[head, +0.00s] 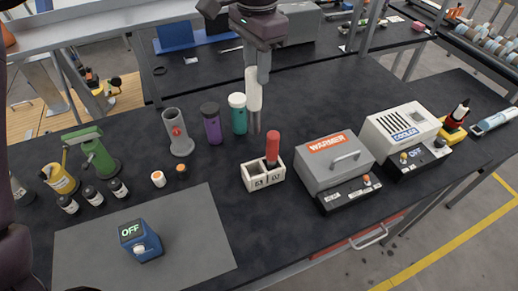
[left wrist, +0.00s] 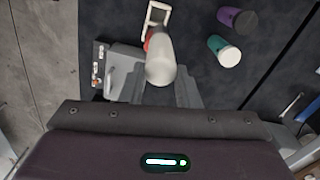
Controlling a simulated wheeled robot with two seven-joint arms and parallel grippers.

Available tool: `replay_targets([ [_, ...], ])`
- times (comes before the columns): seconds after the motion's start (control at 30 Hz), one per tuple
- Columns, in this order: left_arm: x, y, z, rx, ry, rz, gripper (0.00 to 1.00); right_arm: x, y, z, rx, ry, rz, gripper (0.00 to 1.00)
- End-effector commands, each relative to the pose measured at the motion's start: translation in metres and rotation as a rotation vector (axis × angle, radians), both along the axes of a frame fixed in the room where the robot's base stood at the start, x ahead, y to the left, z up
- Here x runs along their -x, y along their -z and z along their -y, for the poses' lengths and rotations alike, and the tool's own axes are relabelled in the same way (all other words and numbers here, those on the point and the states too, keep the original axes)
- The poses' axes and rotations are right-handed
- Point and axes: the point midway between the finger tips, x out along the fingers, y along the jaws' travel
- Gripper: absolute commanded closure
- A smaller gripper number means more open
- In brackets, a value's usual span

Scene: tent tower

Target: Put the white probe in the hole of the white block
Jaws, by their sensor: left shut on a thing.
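The white probe (head: 254,88) hangs upright, with a thin grey shaft pointing down. My left gripper (head: 263,70) is shut on its upper part. The white block (head: 250,181) stands on the dark table, nearer the front than the probe and apart from it. A red-handled probe (head: 273,147) stands in its right hole; the left hole looks empty. In the left wrist view the white probe (left wrist: 160,68) sits at the fingertips and hides part of the red probe and of the white block (left wrist: 158,7). My right gripper is not in view.
Teal (head: 238,114) and purple (head: 210,124) containers stand left of the probe, beside a grey holder (head: 178,133). The warmer (head: 333,163) and cooler (head: 400,130) stand right of the block. A blue device (head: 141,242) rests on the grey mat (head: 200,240).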

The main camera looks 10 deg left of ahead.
Motion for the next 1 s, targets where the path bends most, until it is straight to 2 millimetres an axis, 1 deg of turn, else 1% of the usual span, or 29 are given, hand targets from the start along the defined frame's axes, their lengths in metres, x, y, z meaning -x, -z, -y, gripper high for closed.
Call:
replay_targets([
  [0.03,0.001,0.014,0.000,0.003,0.002,-0.007,0.98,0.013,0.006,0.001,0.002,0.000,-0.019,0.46],
  [0.13,0.002,0.041,0.000,0.003,0.001,-0.008,0.98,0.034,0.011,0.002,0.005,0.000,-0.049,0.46],
  [0.2,0.002,0.060,0.000,0.004,0.001,-0.008,0.98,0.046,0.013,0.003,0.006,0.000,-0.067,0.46],
  [0.3,0.002,0.086,0.000,0.004,0.000,-0.008,0.98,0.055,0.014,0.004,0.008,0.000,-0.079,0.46],
  [0.4,0.003,0.112,0.000,0.004,-0.001,-0.008,0.98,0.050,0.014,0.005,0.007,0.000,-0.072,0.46],
  [0.47,0.002,0.125,0.000,0.004,0.000,-0.006,0.98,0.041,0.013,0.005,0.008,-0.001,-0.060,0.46],
  [0.5,0.002,0.132,0.000,0.003,-0.001,-0.006,0.98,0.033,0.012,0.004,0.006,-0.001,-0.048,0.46],
  [0.6,0.002,0.145,0.000,0.002,0.000,-0.002,0.98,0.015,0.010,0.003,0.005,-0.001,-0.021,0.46],
  [0.67,0.001,0.149,0.000,0.001,0.000,-0.001,0.98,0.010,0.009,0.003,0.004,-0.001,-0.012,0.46],
  [0.77,0.002,0.158,0.000,0.001,0.000,-0.003,0.98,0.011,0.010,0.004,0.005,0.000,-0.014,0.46],
  [0.83,0.002,0.169,0.000,0.001,-0.001,-0.004,0.98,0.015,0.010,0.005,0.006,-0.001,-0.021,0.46],
  [0.9,0.002,0.179,0.000,0.001,-0.001,-0.004,0.98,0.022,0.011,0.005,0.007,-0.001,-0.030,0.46],
  [1.0,0.002,0.188,0.000,0.001,-0.002,-0.001,0.98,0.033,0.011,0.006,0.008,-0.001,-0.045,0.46],
])
